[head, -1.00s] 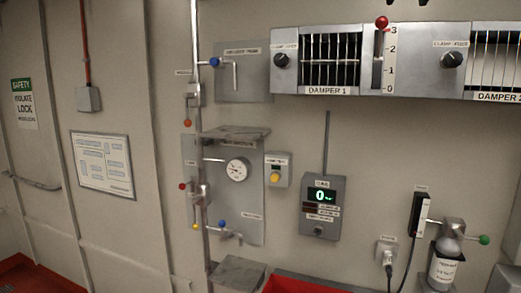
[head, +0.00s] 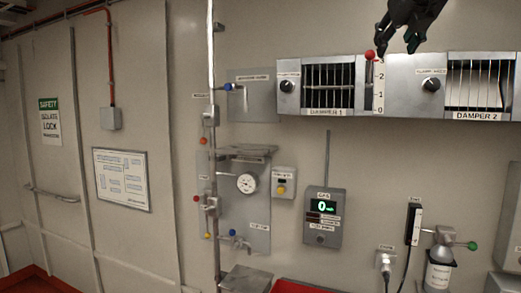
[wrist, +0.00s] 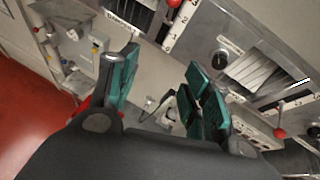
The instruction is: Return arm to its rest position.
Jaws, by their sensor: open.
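My gripper (head: 408,32) shows at the top of the head view, dark, with its fingers pointing down in front of the upper wall and the damper panel. In the wrist view my gripper (wrist: 163,95) has its two teal-padded fingers spread wide apart. It is open, with nothing between the fingers. The rest of my arm is out of the head view.
A damper panel with a red-knobbed lever (head: 370,56) is below and left of my gripper. A gas display (head: 323,217), a gauge (head: 247,183), a vertical pipe (head: 212,70) and a bottle (head: 439,268) are along the wall. Red floor (wrist: 30,110) shows at left.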

